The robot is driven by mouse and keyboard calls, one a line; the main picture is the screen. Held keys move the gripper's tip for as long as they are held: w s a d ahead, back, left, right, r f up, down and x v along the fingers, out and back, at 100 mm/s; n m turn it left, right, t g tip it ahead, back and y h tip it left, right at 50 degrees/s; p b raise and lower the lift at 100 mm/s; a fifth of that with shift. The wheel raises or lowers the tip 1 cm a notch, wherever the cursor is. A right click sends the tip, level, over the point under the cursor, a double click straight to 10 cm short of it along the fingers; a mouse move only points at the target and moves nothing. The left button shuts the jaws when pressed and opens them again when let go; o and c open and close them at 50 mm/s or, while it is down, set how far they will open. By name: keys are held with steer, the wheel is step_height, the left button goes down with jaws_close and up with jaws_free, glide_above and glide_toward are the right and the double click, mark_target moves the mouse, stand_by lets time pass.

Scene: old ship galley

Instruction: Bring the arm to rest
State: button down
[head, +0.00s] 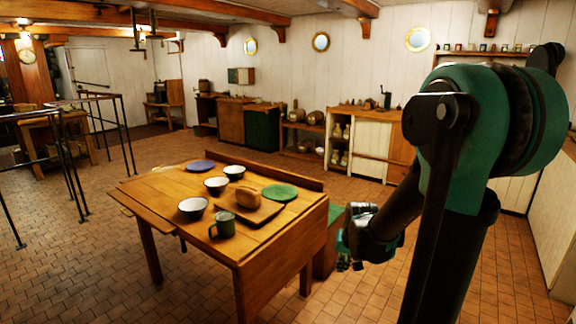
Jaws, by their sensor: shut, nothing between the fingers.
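My green and black arm (462,140) stands folded at the right of the head view. My gripper (350,264) hangs low beside the right end of the wooden table, pointing down and apart from it. Its fingers are small and dark in the picture and hold nothing that I can see. Part of the gripper is hidden behind its own wrist.
The wooden table (150,195) bears bowls (193,208), a green mug (222,224), a board with a loaf (249,198), a green disc (280,192) and a blue disc (200,166). Cabinets (262,130) line the back wall. Black railings (62,150) stand left. Tiled floor (90,270) is clear.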

steer(key=s+d+n, duration=0.1)
steer(key=s+n, duration=0.1)
steer(key=s, duration=1.2)
steer(key=shift+s+d+f+h, duration=0.35)
steer(key=shift+d+f+h, duration=0.05)
steer(key=shift+f, duration=0.05)
stand_by(0.9)
